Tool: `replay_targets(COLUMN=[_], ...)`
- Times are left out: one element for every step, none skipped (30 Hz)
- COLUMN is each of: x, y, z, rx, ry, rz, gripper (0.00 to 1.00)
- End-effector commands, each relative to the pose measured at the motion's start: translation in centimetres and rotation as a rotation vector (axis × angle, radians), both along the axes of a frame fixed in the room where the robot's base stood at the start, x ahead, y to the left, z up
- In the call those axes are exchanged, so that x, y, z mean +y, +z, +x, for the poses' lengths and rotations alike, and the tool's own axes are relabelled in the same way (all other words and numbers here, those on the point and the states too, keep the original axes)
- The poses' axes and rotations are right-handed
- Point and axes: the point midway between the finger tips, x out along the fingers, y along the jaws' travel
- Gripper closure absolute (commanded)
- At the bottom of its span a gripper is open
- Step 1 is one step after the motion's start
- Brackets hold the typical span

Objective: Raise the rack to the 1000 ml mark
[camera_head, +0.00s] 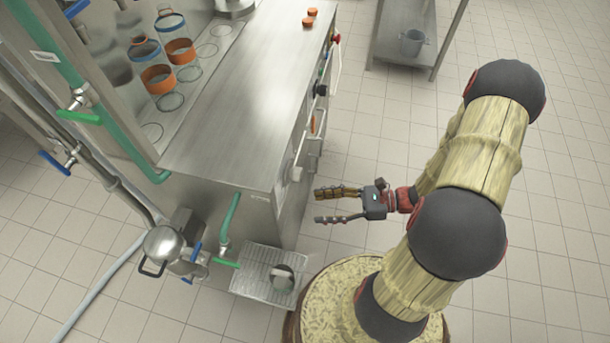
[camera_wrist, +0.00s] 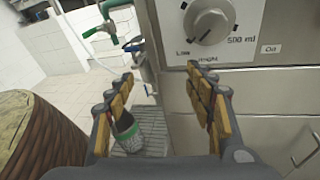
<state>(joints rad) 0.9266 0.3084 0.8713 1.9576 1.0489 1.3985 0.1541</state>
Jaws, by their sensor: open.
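My gripper (camera_head: 319,206) is open and empty in front of the machine's front panel, with clear air between its fingers. In the wrist view its two fingers (camera_wrist: 160,76) are spread apart below the dial. A round grey knob (camera_wrist: 209,20) sits on a pale plate at the top of the wrist view, marked "Low", "Height" and "500 ml". The top of this plate is cut off and no 1000 ml mark shows. I cannot read the knob's setting with certainty. No rack can be clearly picked out; several banded glass cups (camera_head: 178,50) stand inside the machine.
A metal grate (camera_head: 262,262) at the machine's near end carries a dark bottle (camera_wrist: 127,131). Green pipes with valves (camera_head: 226,228) stand beside it. A steel pot (camera_head: 165,246) is at lower left. Drawers (camera_wrist: 270,135) lie below the dial plate.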

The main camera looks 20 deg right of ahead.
Motion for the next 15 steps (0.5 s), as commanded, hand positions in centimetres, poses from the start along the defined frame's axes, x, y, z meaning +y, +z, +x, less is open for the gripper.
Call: replay_targets(x=[-0.3, -0.6, -1.3, -1.8, -2.3, -2.8, -3.1, -3.2, -3.2, -3.1, -3.0, -2.8, -2.5, -2.3, -1.9], y=[0.0, 0.2, 0.7, 1.2, 1.6, 2.1, 2.5, 2.9, 3.2, 3.4, 3.4, 3.4, 3.4, 3.4, 3.3], z=[1.3, 2.1, 3.2, 4.0, 4.6, 5.4, 5.8, 6.0, 6.2, 6.2, 6.2, 6.4, 6.5, 6.7, 6.9], rx=[0.006, 0.005, -0.003, -0.01, -0.015, -0.024, -0.027, -0.029, -0.027, -0.027, -0.025, -0.022, -0.022, -0.021, -0.021], ry=[-0.055, -0.088, -0.126, -0.153, -0.177, -0.202, -0.217, -0.229, -0.234, -0.233, -0.231, -0.23, -0.229, -0.229, -0.227], rz=[0.047, 0.068, 0.09, 0.106, 0.119, 0.136, 0.149, 0.166, 0.18, 0.188, 0.193, 0.193, 0.193, 0.192, 0.191], gripper=[0.46, 0.46, 0.46, 0.46, 0.46, 0.46, 0.46, 0.46, 0.46, 0.46, 0.46, 0.46, 0.46, 0.46, 0.46])
